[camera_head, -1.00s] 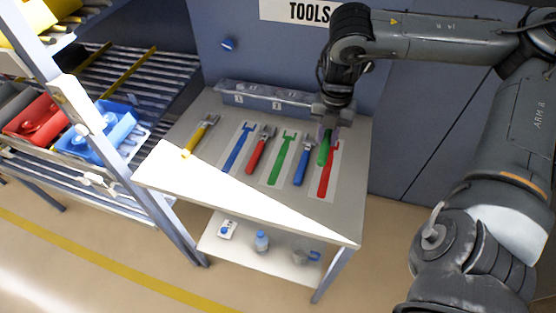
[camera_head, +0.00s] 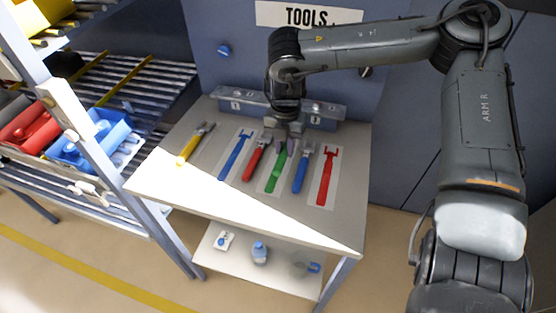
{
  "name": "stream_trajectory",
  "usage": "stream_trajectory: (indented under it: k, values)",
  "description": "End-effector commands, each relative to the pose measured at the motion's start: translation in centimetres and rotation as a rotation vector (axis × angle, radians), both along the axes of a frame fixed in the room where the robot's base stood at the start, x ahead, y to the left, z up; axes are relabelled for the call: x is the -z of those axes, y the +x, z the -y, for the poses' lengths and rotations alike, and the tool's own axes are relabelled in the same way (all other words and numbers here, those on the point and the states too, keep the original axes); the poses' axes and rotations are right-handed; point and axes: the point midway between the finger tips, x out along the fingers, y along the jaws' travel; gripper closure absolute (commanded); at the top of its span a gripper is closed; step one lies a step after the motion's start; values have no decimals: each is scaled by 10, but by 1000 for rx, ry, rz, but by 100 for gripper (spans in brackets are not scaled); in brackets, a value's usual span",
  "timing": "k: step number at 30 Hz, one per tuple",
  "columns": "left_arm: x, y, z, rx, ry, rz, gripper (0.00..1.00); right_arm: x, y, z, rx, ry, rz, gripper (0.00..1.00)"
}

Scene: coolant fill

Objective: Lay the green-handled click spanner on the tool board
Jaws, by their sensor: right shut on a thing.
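My right gripper (camera_head: 288,145) is shut on the green-handled spanner (camera_head: 281,158), over the middle of the tool board (camera_head: 344,160). The spanner sits over the green painted outline (camera_head: 272,182). Its upper part is hidden by the gripper, and I cannot tell whether it touches the board. The red-handled tool (camera_head: 256,160) lies just left of it and the blue-handled tool (camera_head: 301,171) just right. My left gripper is not in view.
A blue outline (camera_head: 235,155) and a red outline (camera_head: 327,178) show bare on white panels. A yellow-handled tool (camera_head: 188,150) lies at the left. A grey rack (camera_head: 325,110) stands behind.

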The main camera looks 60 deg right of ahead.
Motion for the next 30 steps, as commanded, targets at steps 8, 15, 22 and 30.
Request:
stream_trajectory:
  k: [8,15,22,30]
  values:
    - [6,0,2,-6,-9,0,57,11,18,-5,0,-1,0,100]
    - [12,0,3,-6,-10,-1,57,28,18,-5,0,1,0,100]
    - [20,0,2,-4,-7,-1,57,51,18,-5,1,0,0,100]
    - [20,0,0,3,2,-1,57,51,18,-5,1,0,1,100]
